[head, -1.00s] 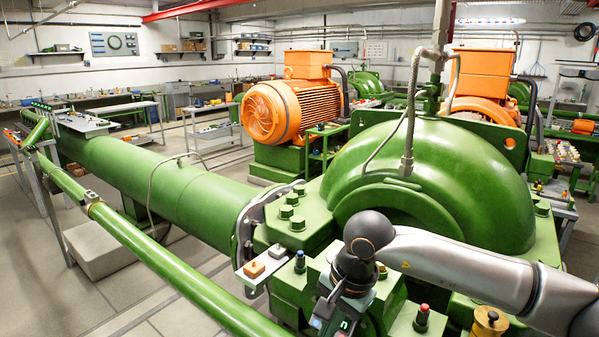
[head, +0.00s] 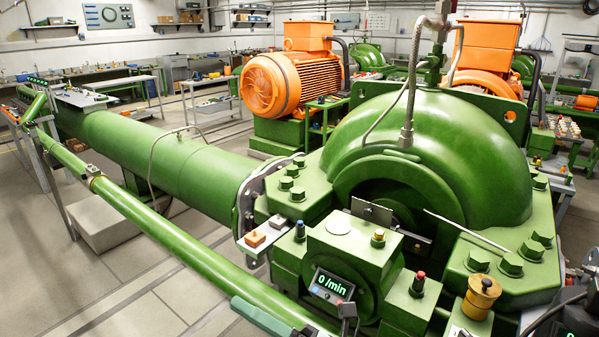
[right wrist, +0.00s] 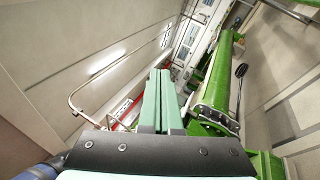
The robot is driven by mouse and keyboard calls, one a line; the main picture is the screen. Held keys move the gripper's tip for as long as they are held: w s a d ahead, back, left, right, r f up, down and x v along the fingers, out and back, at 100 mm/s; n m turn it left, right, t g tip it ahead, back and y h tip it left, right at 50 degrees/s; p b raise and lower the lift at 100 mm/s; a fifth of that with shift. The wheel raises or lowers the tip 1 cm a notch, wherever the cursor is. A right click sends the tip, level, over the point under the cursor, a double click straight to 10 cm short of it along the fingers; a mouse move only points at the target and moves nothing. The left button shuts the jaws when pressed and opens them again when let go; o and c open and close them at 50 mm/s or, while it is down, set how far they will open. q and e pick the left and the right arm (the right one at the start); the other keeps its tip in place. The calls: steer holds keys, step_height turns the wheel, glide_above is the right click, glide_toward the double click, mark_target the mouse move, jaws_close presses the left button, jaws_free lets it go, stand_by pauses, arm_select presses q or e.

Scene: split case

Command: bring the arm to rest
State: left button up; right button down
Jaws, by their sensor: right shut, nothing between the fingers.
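My right gripper (head: 250,312) shows as teal fingers at the bottom edge of the head view, left of the speed display (head: 332,285). In the right wrist view its two teal fingers (right wrist: 157,88) lie together, shut with nothing between them. The fingers look clear of the machine. Most of my right arm is outside the head view. My left gripper is not in view. The green split case (head: 430,150) stands at centre right, with an open front recess partly hidden behind a block.
A long green pipe (head: 160,160) and a thinner rail (head: 160,237) run to the left. The block by the display carries small knobs, and a yellow knob (head: 480,292) stands at right. An orange motor (head: 290,95) stands behind. Bare floor (head: 130,290) lies at lower left.

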steer(key=w+d+f+m+t+h, duration=0.1)
steer(key=d+f+m+t+h, duration=0.3)
steer(key=d+f+m+h, duration=0.55)
steer(key=w+d+f+m+t+h, duration=0.1)
steer(key=d+f+m+t+h, duration=0.45)
steer(key=m, duration=0.75)
steer(key=s+d+f+m+g+h, duration=0.2)
steer(key=s+d+f+m+g, duration=0.2)
steer(key=s+f, duration=0.4)
steer(key=s+d+f+m+g+h, duration=0.1)
steer(key=s+d+f+m+g, duration=0.3)
steer(key=s+f, duration=0.4)
step_height(320, 180, down, 4)
steer(key=shift+d+r+m+h, duration=0.1)
steer(key=shift+d+m+h, duration=0.3)
steer(key=shift+d+m, duration=0.6)
steer(key=shift+a+m, duration=0.25)
steer(key=shift+a, duration=0.05)
steer(key=shift+d, duration=0.15)
